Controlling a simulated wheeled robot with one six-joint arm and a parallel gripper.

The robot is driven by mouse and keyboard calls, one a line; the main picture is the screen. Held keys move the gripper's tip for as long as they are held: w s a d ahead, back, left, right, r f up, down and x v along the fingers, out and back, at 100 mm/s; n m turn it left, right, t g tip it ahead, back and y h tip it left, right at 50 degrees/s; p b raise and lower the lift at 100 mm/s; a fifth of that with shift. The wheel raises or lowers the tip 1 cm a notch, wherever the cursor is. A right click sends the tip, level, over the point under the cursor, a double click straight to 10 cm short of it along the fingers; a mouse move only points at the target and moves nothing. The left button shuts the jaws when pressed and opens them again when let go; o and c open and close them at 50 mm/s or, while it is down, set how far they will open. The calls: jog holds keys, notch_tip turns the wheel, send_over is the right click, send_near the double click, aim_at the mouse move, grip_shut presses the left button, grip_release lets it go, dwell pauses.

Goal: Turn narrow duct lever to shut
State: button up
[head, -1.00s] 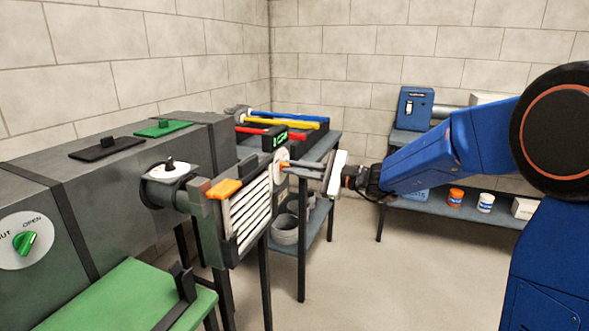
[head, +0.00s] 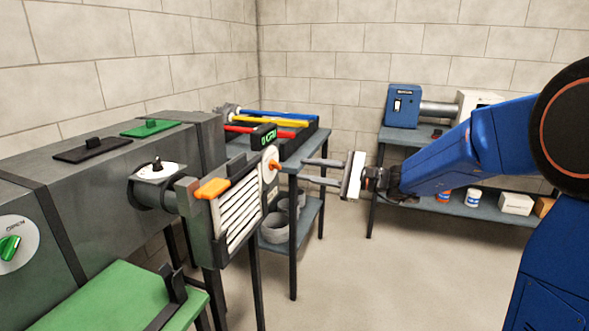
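A white disc with a small orange lever (head: 274,165) faces right at the end of the narrow grille-fronted duct piece; it is small, and I cannot read its setting. My gripper (head: 304,171) is to its right, two grey fingers pointing left with a gap between them, empty and apart from the disc. A white dial with a black knob (head: 157,168) sits on the round duct stub. A green knob (head: 10,247) on a white dial is at the left edge, partly cut off; "OPEN" is only partly legible.
A blue shelf (head: 470,211) stands at back right. The floor between is clear.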

jog(key=v, duration=0.9)
jog(key=shift+d, duration=0.15)
jog(key=shift+s, duration=0.1)
jog(key=s+f+n+g+h, duration=0.2)
jog(key=s+f+n+h, duration=0.2)
jog(key=s, duration=0.7)
jog(key=s+f+n+g+h, duration=0.3)
jog(key=s+f+h, duration=0.15)
jog(key=s, duration=0.65)
jog(key=s+d+f+n+t+h, duration=0.1)
jog(key=s+d+f+n+h, duration=0.1)
jog(key=s+d, duration=0.4)
jog(key=s+d+f+n+t+h, duration=0.2)
jog(key=s+d+h, duration=0.3)
jog(key=d, duration=0.5)
jog(key=shift+s+f+n+t+h, duration=0.35)
jog(key=shift+f+n+h, duration=0.25)
jog(key=shift+n+h, duration=0.25)
